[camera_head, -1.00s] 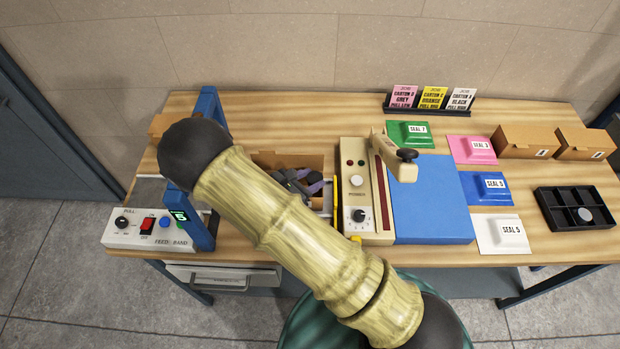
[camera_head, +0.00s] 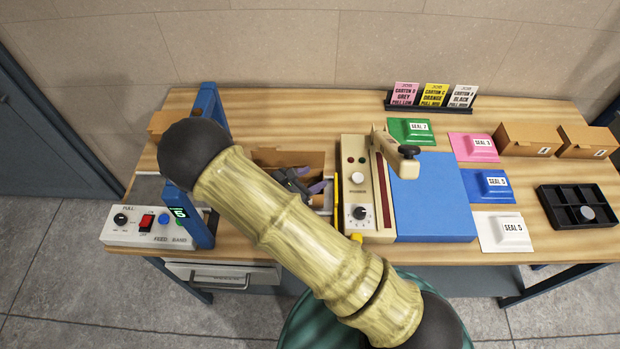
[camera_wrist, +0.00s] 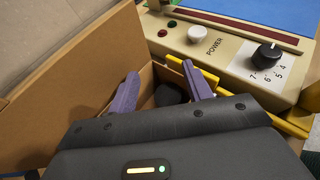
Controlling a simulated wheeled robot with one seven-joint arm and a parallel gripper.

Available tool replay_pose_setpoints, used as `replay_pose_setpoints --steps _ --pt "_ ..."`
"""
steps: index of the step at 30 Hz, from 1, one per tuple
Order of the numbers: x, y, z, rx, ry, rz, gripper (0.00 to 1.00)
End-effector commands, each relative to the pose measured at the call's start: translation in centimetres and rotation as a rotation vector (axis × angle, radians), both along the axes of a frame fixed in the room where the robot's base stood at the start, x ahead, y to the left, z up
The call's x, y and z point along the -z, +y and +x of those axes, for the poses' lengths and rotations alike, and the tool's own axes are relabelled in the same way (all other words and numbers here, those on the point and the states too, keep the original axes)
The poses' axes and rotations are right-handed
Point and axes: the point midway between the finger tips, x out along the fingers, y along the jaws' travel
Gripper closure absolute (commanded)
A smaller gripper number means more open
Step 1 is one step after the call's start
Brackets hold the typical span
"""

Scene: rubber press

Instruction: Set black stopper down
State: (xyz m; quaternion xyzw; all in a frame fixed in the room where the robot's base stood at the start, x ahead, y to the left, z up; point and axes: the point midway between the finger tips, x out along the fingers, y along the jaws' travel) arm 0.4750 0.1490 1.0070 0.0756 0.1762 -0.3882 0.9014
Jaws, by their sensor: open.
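My gripper (camera_wrist: 160,70) is open, its two purple fingers spread inside an open brown carton (camera_wrist: 120,55). A black rounded thing, likely the black stopper (camera_wrist: 168,95), lies low in the carton between the fingers. It shows partly, with its lower side hidden behind my gripper's dark body, and I cannot tell whether a finger touches it. In the head view the carton (camera_head: 290,157) stands left of the sealer's control panel, and my arm covers much of it.
The cream control panel (camera_head: 357,190) with a dial and a yellow bar (camera_wrist: 192,78) stand close on the carton's right. The blue feed-band frame (camera_head: 210,110) is on the left. A black compartment tray (camera_head: 552,222) and closed cartons (camera_head: 527,140) sit at the far right.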

Motion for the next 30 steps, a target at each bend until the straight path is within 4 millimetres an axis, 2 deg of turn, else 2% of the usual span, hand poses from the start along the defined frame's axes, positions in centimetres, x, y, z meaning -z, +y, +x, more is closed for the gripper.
replay_pose_setpoints --steps 5,8,22,30 --pt "-1.5 0.0 0.0 0.0 0.001 0.001 0.5" --pt "-1.5 1.4 -1.1 -0.005 0.0 0.004 0.5" --pt "-5.0 7.3 -6.8 -0.003 -0.002 0.003 0.5" --pt "-5.6 8.2 -7.7 -0.002 0.001 -0.001 0.5"
